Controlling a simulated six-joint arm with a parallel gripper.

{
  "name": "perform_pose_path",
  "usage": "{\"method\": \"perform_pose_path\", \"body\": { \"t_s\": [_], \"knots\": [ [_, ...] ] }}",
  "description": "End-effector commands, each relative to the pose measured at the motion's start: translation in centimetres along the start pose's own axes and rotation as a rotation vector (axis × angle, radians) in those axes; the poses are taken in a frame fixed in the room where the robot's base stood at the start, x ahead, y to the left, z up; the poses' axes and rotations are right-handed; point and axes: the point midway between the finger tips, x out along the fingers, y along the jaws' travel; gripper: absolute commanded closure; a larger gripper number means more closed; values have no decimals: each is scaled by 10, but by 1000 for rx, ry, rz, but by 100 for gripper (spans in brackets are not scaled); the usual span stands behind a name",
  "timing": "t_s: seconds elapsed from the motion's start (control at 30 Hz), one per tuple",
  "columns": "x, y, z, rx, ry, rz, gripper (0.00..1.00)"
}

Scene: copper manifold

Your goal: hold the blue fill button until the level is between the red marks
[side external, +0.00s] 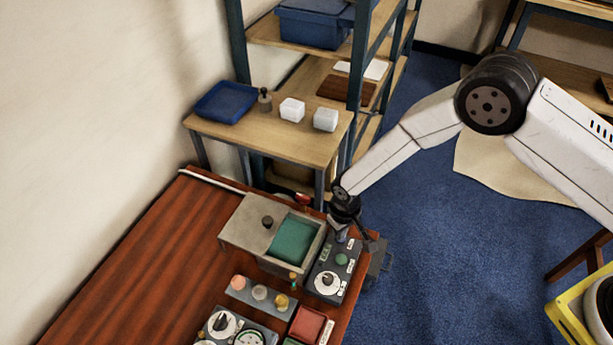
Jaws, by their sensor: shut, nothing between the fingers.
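A dark grey control panel (318,290) lies near the right edge of the wooden table. It carries a white dial (327,283), a round green button (341,259) and a small green display. My gripper (342,234) is shut and empty, pointing down over the far end of this panel. I cannot tell whether its tips touch the panel. A small bluish patch shows at the tips, but I cannot tell whether it is the blue fill button. The level and its red marks cannot be made out in this view.
A grey box with a green inside (243,221) stands just left of the panel. A strip with several coloured knobs (240,292), a second dial panel (259,329) and a red box (308,326) lie nearer. The table's left part is clear. A shelf stands behind.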

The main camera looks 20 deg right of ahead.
Motion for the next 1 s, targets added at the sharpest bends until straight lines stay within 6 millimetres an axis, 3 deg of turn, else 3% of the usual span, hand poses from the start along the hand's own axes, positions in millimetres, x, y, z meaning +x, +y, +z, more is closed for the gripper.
{"method": "perform_pose_path", "body": {
  "t_s": [1.0],
  "knots": [
    [-54, 0, 0, 0, 1, 0, 100]
  ]
}}
